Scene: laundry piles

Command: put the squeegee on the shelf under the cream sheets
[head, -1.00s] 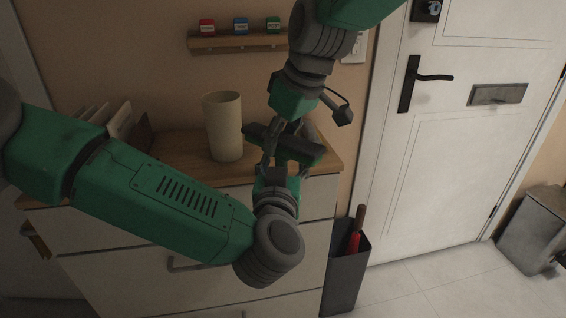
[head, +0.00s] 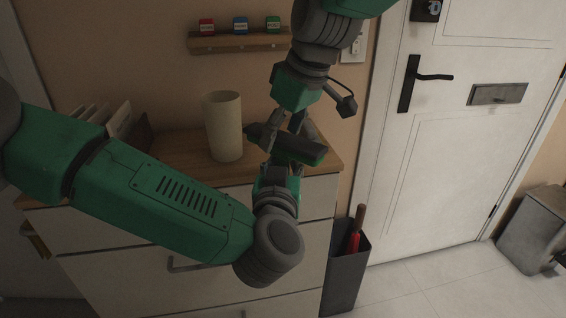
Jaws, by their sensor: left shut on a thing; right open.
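My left gripper (head: 282,166) is the lower one and is shut on a dark bar with a green face (head: 300,149), held over the right end of the dresser top. I cannot tell for sure whether this bar is the squeegee; the grippers cover part of it. My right gripper (head: 287,132) comes down from above and is open, its fingers close over the bar. I cannot tell whether they touch it. No cream sheets are to be seen in the head view.
A beige vase (head: 224,128) stands on the wooden dresser top (head: 180,147), close left of the grippers. A wall ledge (head: 238,43) holds small red, blue and green boxes. A grey bin (head: 346,268) with a red-handled thing stands right of the dresser, before a white door (head: 450,150).

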